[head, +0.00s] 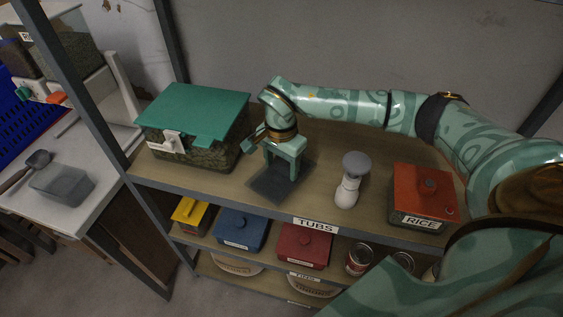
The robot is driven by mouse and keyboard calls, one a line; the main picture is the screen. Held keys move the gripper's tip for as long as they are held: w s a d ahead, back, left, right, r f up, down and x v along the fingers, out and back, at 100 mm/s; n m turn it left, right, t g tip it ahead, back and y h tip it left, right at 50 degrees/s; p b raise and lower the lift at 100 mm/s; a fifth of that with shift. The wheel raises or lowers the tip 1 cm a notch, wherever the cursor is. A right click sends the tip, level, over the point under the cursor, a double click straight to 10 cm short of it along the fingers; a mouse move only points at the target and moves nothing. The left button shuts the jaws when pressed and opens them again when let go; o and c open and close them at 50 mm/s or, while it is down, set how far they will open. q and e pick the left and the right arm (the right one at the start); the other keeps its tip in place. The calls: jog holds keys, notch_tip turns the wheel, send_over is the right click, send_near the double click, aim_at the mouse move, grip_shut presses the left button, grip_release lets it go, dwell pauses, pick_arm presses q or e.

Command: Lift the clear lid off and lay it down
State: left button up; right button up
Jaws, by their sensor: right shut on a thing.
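My right gripper (281,170) is above the middle of the top shelf, its fingers pointing down. It is shut on what looks like the clear lid, a dark, flat, see-through square (268,189) under the fingers. The grip itself is partly hidden by the fingers. The lid looks level and at or very near the shelf top; I cannot tell whether it touches. To its left stands a big clear tub (202,153) of dark green contents, with a green lid (199,108) and a white clip (172,143). My left gripper is not in view.
A white, grey-topped shaker (347,191) and a red RICE tub (425,194) stand right of the gripper on the top shelf (238,190). Lower shelves hold yellow, blue and red tubs and cans. A side table (95,165) at left holds a grey container (62,186) and scoop.

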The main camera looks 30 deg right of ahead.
jog(key=shift+f+b, duration=0.35)
jog(key=shift+f, duration=0.6)
dwell(0.4)
jog(key=o, duration=1.6)
notch_tip(320, 180, up, 16)
jog(key=p, duration=0.3)
jog(key=shift+r, duration=0.15)
